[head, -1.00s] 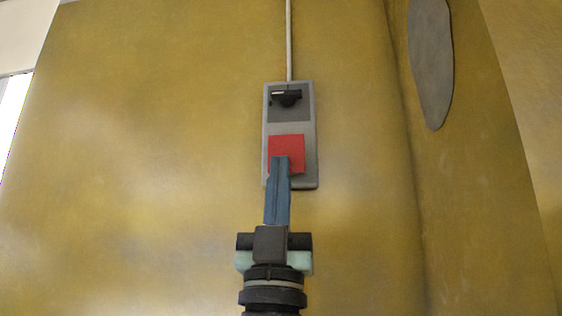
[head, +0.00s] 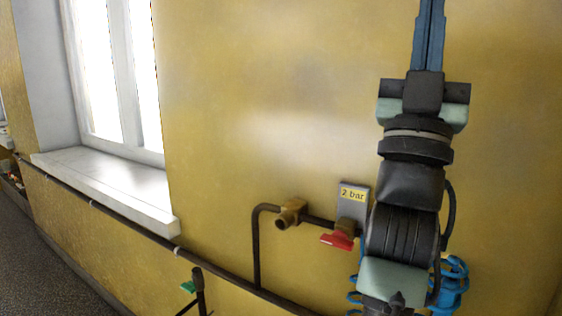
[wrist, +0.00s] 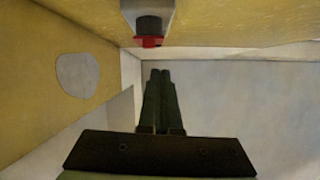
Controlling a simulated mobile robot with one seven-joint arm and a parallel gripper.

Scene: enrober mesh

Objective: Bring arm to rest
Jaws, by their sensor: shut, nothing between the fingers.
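My gripper (head: 430,20) points straight up in the head view, in front of the yellow wall. Its blue fingers lie together with nothing between them, and their tips run out of the top of the picture. The closed fingers also show in the wrist view (wrist: 158,95). Above them there, a grey box with a black and red part (wrist: 149,38) sits on the yellow wall, apart from the fingertips.
A pipe with a brass fitting (head: 291,213) and a red-handled valve (head: 338,241) runs along the wall beside my arm. A plate (head: 353,196) reads "2 bar". Blue hose (head: 453,285) hangs behind my arm. A window sill (head: 110,190) juts out at left.

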